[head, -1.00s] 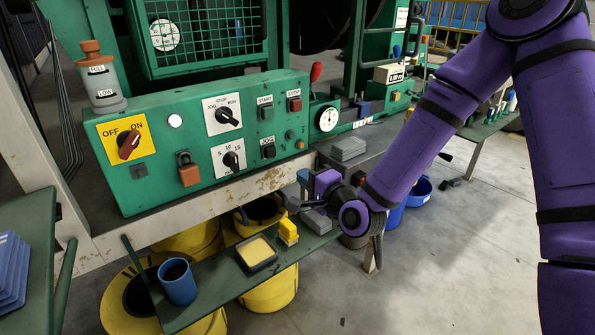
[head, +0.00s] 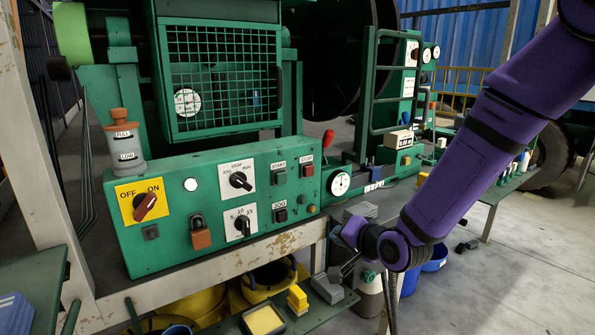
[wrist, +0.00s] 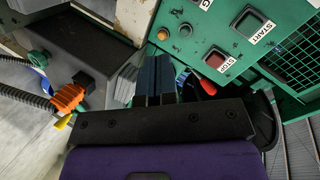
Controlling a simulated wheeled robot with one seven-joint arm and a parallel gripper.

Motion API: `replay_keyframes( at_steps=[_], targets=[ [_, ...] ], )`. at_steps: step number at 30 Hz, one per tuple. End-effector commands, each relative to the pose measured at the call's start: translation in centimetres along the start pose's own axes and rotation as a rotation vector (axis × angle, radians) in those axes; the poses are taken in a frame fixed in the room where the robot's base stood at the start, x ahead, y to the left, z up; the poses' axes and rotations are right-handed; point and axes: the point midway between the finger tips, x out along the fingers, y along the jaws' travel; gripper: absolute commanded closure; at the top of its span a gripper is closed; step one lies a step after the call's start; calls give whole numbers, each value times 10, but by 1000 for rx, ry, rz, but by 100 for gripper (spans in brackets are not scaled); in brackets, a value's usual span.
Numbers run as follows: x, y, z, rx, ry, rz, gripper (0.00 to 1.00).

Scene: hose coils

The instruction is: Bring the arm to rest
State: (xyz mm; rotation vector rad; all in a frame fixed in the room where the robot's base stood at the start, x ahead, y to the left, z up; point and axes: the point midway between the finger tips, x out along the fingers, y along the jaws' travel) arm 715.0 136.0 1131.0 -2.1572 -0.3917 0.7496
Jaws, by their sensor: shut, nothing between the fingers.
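My purple arm (head: 465,150) reaches down from the upper right in the head view, bent at a low wrist joint. My gripper (head: 348,268) is in front of the green machine's lower right end, near the grey blocks on the shelf. In the wrist view, the two dark blue fingers of my gripper (wrist: 155,80) lie side by side, shut and empty. Behind them are a grey ribbed block (wrist: 124,82) and the green control panel with its red STOP button (wrist: 215,61). The head view shows the fingertips only small.
The control panel (head: 215,205) has switches, knobs and a padlock. Below it, a shelf holds a yellow block (head: 297,299) and a tray (head: 264,321). A round gauge (head: 340,183) and red-knobbed lever (head: 328,139) are close above my gripper. Open floor (head: 480,295) lies to the right.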

Motion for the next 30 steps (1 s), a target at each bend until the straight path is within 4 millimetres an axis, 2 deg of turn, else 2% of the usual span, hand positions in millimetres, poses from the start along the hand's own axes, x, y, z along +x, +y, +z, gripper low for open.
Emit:
replay_keyframes(
  at_steps=[8,14,18,24,30],
  targets=[
    [-56,-2,-39,-264,-26,238,100],
    [-110,-4,-62,-392,-57,400,100],
    [-152,-7,-73,-455,-88,501,100],
    [-219,-13,-80,-509,-146,618,100],
    [-288,-19,-73,-532,-228,694,100]
  ],
)
